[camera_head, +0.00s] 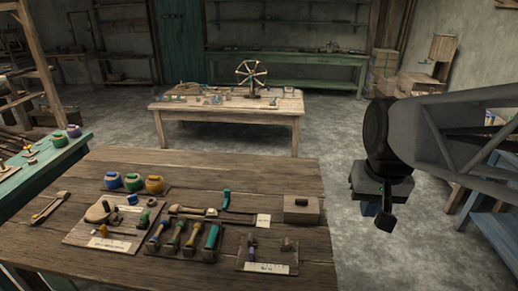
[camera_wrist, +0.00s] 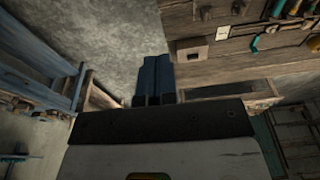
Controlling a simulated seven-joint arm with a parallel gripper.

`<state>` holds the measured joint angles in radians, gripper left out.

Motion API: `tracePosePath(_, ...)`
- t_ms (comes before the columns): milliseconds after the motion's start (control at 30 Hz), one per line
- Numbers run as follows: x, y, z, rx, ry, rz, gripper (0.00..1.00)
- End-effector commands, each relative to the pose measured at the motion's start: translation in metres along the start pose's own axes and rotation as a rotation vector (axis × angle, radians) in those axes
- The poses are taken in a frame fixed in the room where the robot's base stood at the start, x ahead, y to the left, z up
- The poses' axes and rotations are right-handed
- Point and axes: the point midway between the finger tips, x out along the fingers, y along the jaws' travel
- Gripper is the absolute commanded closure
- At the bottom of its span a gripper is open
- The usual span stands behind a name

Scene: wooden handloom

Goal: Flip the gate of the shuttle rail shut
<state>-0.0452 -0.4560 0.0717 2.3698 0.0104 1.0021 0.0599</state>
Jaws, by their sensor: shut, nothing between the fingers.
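My gripper (camera_head: 384,215) hangs in the air off the right side of the wooden workbench, above the grey floor, touching nothing. In the wrist view its two blue fingers (camera_wrist: 153,60) lie together, shut and empty, over the floor beside the bench edge. I cannot make out the shuttle rail or its gate with certainty. A small board (camera_head: 283,268) with a white label and a small dark upright piece sits at the bench's front right, but its parts are too small to tell.
The workbench (camera_head: 220,172) holds a wooden block (camera_head: 301,209), a dark tray of handled tools (camera_head: 183,237), and blue, green and yellow pots (camera_head: 134,182). A second table (camera_head: 180,105) with a wheel (camera_head: 251,77) stands behind. Blue furniture (camera_head: 492,215) is at right.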

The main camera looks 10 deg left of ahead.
Motion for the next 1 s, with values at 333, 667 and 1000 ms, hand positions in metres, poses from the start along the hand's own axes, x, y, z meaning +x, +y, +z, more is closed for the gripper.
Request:
tracePosePath(333, -0.004, -0.021, -0.061, -0.001, -0.051, -0.011, 1.00)
tracePosePath(667, 0.000, -0.044, -0.117, -0.001, -0.098, -0.019, 1.00)
tracePosePath(1000, 0.009, -0.071, -0.173, 0.000, -0.147, -0.025, 1.00)
